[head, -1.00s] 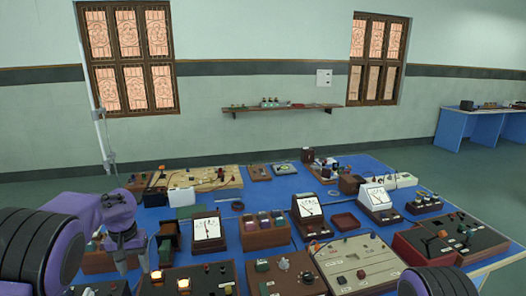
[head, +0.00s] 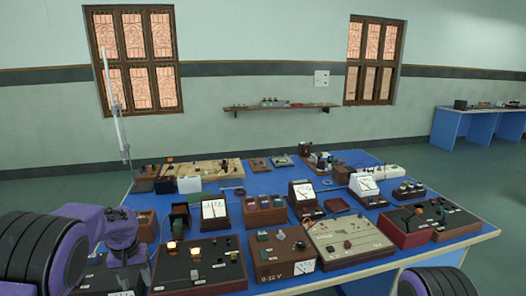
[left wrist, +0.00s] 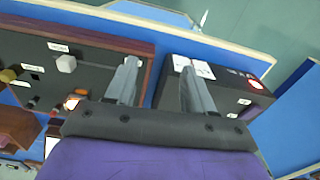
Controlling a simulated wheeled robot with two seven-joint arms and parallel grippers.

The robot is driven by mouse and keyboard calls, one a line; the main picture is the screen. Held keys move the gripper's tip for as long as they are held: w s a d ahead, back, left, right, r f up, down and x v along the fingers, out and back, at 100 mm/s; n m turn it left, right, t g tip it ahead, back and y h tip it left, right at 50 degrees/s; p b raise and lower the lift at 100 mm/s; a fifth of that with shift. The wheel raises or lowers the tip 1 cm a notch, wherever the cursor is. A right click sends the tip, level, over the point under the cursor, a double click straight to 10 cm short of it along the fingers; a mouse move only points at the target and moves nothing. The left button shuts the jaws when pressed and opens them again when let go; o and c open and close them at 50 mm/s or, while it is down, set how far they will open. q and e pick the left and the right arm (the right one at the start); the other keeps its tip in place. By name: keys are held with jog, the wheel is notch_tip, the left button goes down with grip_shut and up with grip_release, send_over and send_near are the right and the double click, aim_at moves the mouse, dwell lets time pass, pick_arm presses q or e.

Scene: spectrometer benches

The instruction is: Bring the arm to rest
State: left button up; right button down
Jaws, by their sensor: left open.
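My left arm is purple and black and comes in from the left in the head view. Its gripper (head: 128,272) hangs low over the table's front left edge, where its fingers are hard to make out. In the left wrist view the two grey fingers (left wrist: 158,80) stand apart with nothing between them. Beyond them are a dark control panel (left wrist: 90,62) with knobs and a lit orange lamp, and a dark box (left wrist: 228,92) with a red light. Part of my right arm (head: 440,282) shows at the bottom right; its gripper is out of view.
The blue table (head: 350,268) is crowded with meters, knob boxes and a 0-12 V supply (head: 283,252). A thin white upright rod (head: 115,100) stands at the back left. A wall shelf (head: 280,107) and another blue bench (head: 468,127) are farther off. Floor is clear at the right.

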pick_arm(q)
jog(key=s+d+f+n+t+y, duration=0.1)
jog(key=s+f, duration=0.6)
jog(key=f, duration=0.3)
jog(key=s+d+f+n+y, duration=0.1)
jog(key=s+f, duration=0.6)
jog(key=f, duration=0.3)
jog(key=s+d+f+n+t+y, duration=0.1)
jog(key=s+d, duration=0.1)
jog(key=s, duration=1)
jog(key=s+d+f+t, duration=0.1)
jog(key=s+d, duration=0.1)
jog(key=s, duration=0.9)
notch_tip(320, 180, down, 5)
jog(key=b, duration=0.5)
jog(key=shift+a+r, duration=0.1)
jog(key=shift+r, duration=0.05)
jog(key=shift+s, duration=0.15)
